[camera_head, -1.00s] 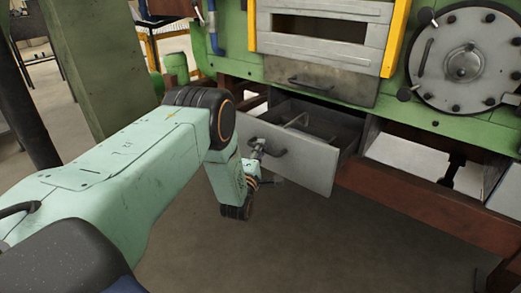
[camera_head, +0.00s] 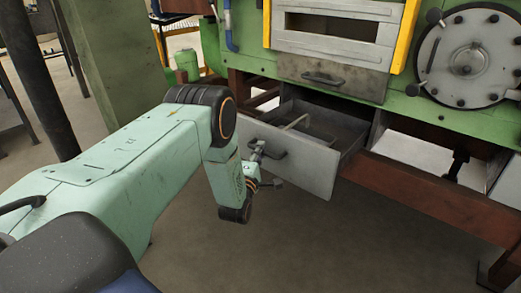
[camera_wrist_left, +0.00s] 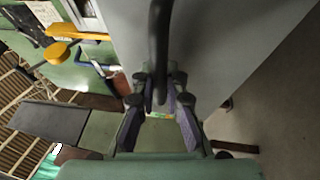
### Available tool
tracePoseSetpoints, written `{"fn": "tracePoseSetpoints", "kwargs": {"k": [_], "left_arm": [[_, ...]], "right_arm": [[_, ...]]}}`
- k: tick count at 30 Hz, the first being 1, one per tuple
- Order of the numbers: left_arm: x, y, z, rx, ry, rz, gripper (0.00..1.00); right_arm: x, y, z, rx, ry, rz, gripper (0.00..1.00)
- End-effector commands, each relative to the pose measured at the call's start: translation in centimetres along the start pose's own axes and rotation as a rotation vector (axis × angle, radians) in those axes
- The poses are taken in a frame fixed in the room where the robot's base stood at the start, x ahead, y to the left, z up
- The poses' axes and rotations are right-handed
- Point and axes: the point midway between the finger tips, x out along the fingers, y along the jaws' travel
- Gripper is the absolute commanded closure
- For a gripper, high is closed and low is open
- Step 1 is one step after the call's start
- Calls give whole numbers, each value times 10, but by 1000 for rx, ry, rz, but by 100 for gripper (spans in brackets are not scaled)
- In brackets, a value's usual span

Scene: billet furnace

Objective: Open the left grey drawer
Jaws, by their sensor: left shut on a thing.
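The left grey drawer (camera_head: 318,172) is pulled out of the green furnace at its lower front, and its inside shows from above. Its dark bar handle (camera_head: 280,154) is on the front panel. My left gripper (camera_head: 257,155) is at the left part of this handle and shut on it. In the left wrist view, the black handle (camera_wrist_left: 160,35) runs down between the fingers (camera_wrist_left: 160,92), against the plain grey drawer front (camera_wrist_left: 215,45). The far ends of the fingers are partly hidden in the head view. My right gripper is not in view.
A upper grey panel with a handle (camera_head: 330,78) sits above the drawer. A round bolted hatch (camera_head: 465,58) is at the right. A brown beam (camera_head: 425,195) runs low to the right. A green post (camera_head: 115,60) stands at the left. The floor below the drawer is clear.

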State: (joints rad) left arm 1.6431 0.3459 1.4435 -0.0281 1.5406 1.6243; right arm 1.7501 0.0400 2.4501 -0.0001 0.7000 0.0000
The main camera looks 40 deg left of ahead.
Motion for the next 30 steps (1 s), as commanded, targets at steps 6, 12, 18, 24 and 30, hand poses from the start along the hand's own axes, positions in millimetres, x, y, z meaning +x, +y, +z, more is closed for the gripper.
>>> {"fn": "tracePoseSetpoints", "kwargs": {"k": [6,12,18,24,30], "left_arm": [[0,2,0,-1,-1,6,100],[0,2,0,-1,-1,6,100],[0,2,0,-1,-1,6,100],[-1,2,-1,-1,0,6,72],[-2,2,-1,-1,0,5,65]], "right_arm": [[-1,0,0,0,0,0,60],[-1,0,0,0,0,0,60],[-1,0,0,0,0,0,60],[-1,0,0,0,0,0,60],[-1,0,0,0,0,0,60]]}}
